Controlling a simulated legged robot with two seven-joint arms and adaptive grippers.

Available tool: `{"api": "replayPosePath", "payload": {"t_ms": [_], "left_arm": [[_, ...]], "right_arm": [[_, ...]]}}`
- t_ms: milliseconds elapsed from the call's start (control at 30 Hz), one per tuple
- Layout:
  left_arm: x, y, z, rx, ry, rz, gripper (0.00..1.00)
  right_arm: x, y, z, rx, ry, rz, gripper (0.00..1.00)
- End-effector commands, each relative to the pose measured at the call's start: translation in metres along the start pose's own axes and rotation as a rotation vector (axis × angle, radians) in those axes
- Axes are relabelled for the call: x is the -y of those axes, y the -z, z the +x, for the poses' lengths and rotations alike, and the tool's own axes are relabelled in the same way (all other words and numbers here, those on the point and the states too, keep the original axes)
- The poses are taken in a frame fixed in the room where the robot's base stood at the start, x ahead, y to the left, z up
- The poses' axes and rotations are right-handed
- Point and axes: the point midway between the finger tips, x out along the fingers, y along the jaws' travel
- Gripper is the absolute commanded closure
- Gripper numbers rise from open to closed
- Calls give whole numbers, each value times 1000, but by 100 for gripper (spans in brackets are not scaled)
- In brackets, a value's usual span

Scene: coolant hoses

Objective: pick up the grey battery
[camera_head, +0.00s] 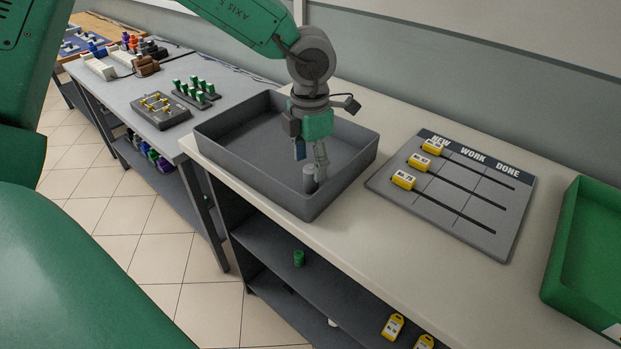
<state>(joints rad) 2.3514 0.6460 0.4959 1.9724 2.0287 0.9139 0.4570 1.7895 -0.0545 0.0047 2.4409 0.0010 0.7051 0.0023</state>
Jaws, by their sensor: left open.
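The grey battery (309,180) appears as a small grey cylinder standing in the near right part of the grey tray (232,160). My left gripper (311,165) is inside the tray's outline, pointing down, with its fingers spread. One finger comes down beside the battery at its upper right, and the other is to its upper left. I cannot tell whether either finger touches it. The gripper partly covers the tray's inside. My right gripper is out of view.
The tray walls stand close around the gripper. To the right are a NEW/WORK/DONE board (462,200) with yellow tags (403,180) and a green bin (590,250). A grey bench (215,75) with small fittings is at the left. Shelves (290,285) lie below the tabletop.

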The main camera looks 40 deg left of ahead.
Motion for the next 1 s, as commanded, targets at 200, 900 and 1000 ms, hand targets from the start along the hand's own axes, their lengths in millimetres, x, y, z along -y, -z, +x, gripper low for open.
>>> {"api": "replayPosePath", "payload": {"t_ms": [200,900,1000], "left_arm": [[1,0,26,-2,-2,0,48],[0,0,26,0,-1,0,100],[0,0,18,2,-1,0,100]], "right_arm": [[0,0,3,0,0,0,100],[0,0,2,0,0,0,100],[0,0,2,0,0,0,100]]}}
